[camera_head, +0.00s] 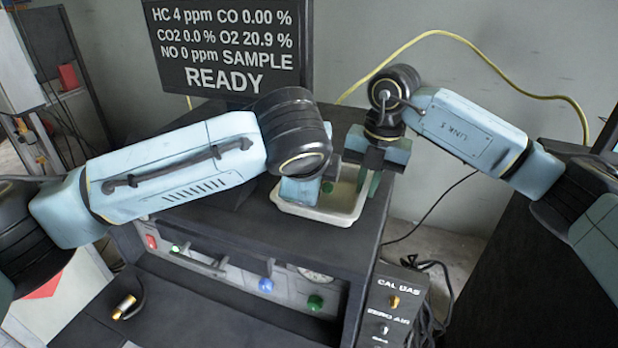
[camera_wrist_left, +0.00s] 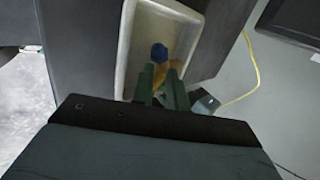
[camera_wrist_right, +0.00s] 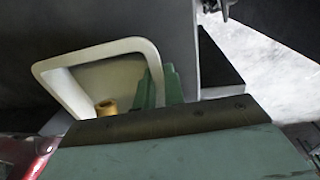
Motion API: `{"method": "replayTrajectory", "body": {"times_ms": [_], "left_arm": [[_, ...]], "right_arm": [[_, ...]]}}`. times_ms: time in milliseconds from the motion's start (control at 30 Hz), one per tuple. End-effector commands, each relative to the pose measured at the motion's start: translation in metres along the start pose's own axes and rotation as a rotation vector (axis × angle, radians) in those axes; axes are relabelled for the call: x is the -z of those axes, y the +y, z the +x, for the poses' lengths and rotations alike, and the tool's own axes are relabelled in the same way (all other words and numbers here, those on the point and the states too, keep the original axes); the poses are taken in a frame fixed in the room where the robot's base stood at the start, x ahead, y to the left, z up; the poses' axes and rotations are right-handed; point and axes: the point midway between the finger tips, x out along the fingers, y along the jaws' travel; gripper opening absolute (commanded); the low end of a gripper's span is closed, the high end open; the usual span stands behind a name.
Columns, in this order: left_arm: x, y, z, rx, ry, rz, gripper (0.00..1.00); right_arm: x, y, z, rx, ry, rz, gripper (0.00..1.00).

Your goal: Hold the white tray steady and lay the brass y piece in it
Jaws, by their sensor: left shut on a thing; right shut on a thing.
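The white tray (camera_head: 318,216) sits on top of the dark cabinet. My right gripper (camera_head: 368,180) is shut on its right-hand rim; the right wrist view also shows the tray (camera_wrist_right: 85,55) and the green fingers (camera_wrist_right: 158,85) at its wall. My left gripper (camera_wrist_left: 167,88) is shut on the brass y piece (camera_wrist_left: 176,66), which has a blue end and is inside the tray outline. In the right wrist view the brass piece (camera_wrist_right: 106,107) shows low inside the tray. A small green part (camera_head: 327,187) shows beside my left gripper in the head view. Whether the piece touches the tray floor is unclear.
A monitor (camera_head: 228,45) reading READY stands behind the tray. The cabinet front has red, blue (camera_head: 266,285) and green (camera_head: 315,302) parts. A brass fitting (camera_head: 125,306) lies on the lower shelf at left. A yellow hose (camera_head: 430,38) runs along the wall.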

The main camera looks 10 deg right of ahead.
Motion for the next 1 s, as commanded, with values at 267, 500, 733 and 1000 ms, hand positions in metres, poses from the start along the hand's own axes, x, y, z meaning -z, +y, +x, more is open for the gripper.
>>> {"method": "replayTrajectory", "body": {"times_ms": [267,500,733,1000], "left_arm": [[0.004,-0.012,0.025,0.0,-0.001,-0.001,0.0],[0.004,-0.004,0.038,0.0,0.0,-0.001,0.0],[0.004,0.0,0.043,0.001,-0.001,0.0,0.0],[0.004,0.001,0.043,-0.002,-0.001,0.0,0.2]], "right_arm": [[0.0,0.0,0.0,0.001,0.0,0.0,0.0],[0.0,0.0,0.0,0.001,0.0,0.0,0.0],[0.0,0.0,0.0,0.001,0.0,0.0,0.0],[0.0,0.0,0.0,0.0,0.0,-0.001,0.0]]}}
